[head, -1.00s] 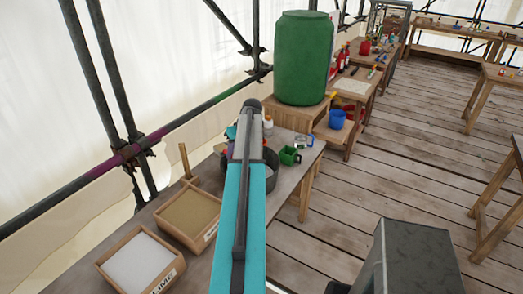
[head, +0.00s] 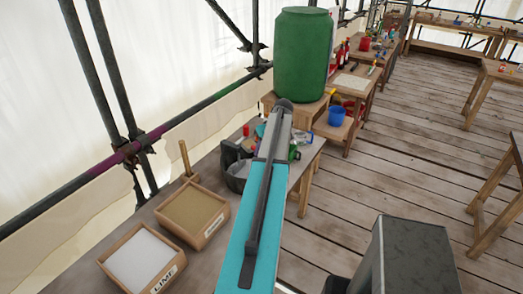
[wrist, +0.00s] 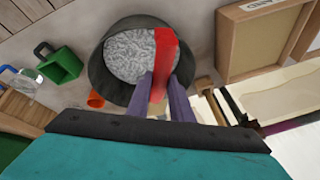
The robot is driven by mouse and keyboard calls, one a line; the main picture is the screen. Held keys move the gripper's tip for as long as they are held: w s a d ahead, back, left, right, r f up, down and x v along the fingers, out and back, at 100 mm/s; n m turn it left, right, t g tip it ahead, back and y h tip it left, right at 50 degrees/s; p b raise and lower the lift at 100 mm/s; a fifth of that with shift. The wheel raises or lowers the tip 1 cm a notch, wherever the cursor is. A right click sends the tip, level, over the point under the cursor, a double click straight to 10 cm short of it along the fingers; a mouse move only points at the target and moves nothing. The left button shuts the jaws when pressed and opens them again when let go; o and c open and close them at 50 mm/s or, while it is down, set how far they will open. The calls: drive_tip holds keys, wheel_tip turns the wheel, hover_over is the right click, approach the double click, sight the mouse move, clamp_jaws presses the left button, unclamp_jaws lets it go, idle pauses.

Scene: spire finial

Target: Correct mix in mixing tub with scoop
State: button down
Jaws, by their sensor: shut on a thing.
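The dark mixing tub (wrist: 98,70) shows in the wrist view with lumpy grey mix (wrist: 128,52) inside. In the head view the tub (head: 236,184) stands on the bench, partly hidden by my arm. My gripper (wrist: 165,85) has its purple fingers shut on a red piece, which I take to be the scoop (wrist: 164,50). The red piece overlaps the right part of the mix and the tub's rim in the wrist view. I cannot tell whether it touches the mix. The scoop's far end is not clear.
A lime box (head: 143,262) and a sand-coloured box (head: 193,215) stand on the bench at the near left. A green mug (wrist: 62,65), a clear jug with a blue handle (wrist: 20,80) and an orange cup (wrist: 95,99) are near the tub. A green barrel (head: 303,55) stands behind.

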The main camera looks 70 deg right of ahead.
drive_tip(key=shift+w+a, duration=0.1)
drive_tip(key=w+a+n+g+h+b, duration=0.1)
drive_tip(key=g+h+b, duration=0.1)
drive_tip(key=b, duration=0.3)
drive_tip(key=w+a+f+n+g+h+b, duration=0.1)
drive_tip(key=g+h+b, duration=0.2)
drive_tip(key=h+b, duration=0.1)
drive_tip(key=w+a+f+n+g+h+b, duration=0.1)
drive_tip(key=n+g+h+b, duration=0.1)
drive_tip(key=b, duration=0.5)
drive_tip(key=shift+a+g+h, duration=0.1)
drive_tip(key=shift+g+h, duration=0.4)
drive_tip(key=shift+h, duration=0.4)
drive_tip(key=shift+b, duration=0.4)
drive_tip(key=shift+w+a+r+n+h+b, duration=0.15)
drive_tip(key=shift+n+h+b, duration=0.15)
drive_tip(key=shift+b, duration=0.15)
idle(0.5)
